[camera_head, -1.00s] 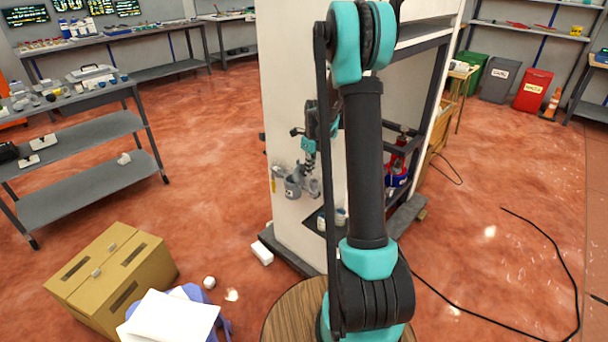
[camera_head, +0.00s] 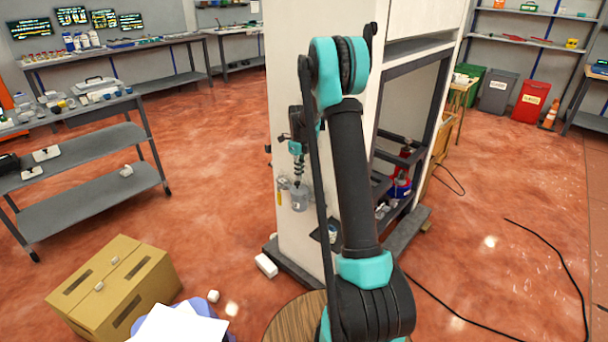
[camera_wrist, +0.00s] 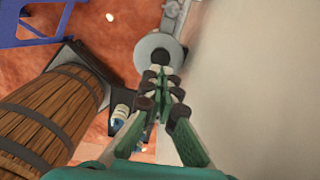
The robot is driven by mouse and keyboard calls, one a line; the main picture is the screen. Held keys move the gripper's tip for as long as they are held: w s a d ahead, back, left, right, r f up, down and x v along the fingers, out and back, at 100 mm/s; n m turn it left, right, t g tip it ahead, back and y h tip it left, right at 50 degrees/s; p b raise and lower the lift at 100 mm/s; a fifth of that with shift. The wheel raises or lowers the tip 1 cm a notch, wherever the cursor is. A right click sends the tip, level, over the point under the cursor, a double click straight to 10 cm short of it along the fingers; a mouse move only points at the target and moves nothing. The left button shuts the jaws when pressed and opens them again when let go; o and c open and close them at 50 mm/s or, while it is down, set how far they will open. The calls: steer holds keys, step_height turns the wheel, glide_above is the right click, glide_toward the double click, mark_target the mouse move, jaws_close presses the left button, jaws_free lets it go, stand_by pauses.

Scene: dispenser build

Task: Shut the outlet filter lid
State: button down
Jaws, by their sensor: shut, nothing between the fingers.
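The grey outlet filter (camera_head: 298,196) is mounted low on the white cabinet's side in the head view. A round grey part, apparently its lid or top (camera_wrist: 149,47), shows in the wrist view under my fingertips. My gripper (camera_head: 298,175) points down just above the filter. In the wrist view my gripper (camera_wrist: 158,82) has its fingers together and empty, overlapping the near edge of the round part. I cannot tell whether the fingertips touch it. The fingers hide part of the disc, and whether the lid sits fully shut cannot be told.
The white cabinet wall (camera_wrist: 260,70) rises close beside my gripper. A wooden barrel (camera_wrist: 50,115) stands on the other side. A cardboard box (camera_head: 118,285) and a white block (camera_head: 266,265) are on the floor. Open floor lies left of the cabinet.

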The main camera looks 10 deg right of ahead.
steer(key=shift+w+a+f, duration=0.8)
steer(key=shift+w+f, duration=0.25)
steer(key=shift+w, duration=0.05)
steer(key=shift+w+a+f+g+h, duration=0.25)
steer(key=shift+f+g+h, duration=0.15)
steer(key=shift+g, duration=0.1)
steer(key=shift+f, duration=0.15)
step_height(320, 180, up, 12)
steer(key=w, duration=0.1)
steer(key=s+r+n+t, duration=0.1)
steer(key=s+r+n, duration=0.2)
steer(key=s+n, duration=0.55)
steer(key=s+f+n+t, duration=0.2)
steer(key=s+n, duration=0.8)
steer(key=s, duration=0.7)
steer(key=s+d+f+n+t, duration=0.1)
steer(key=s+f+n, duration=0.4)
steer(key=s, duration=1.2)
steer(key=n+t, duration=0.1)
steer(key=n, duration=0.3)
steer(key=shift+s+d+f+n+y, duration=0.2)
steer(key=shift+s+f+n+y, duration=0.1)
steer(key=shift+s+n, duration=0.1)
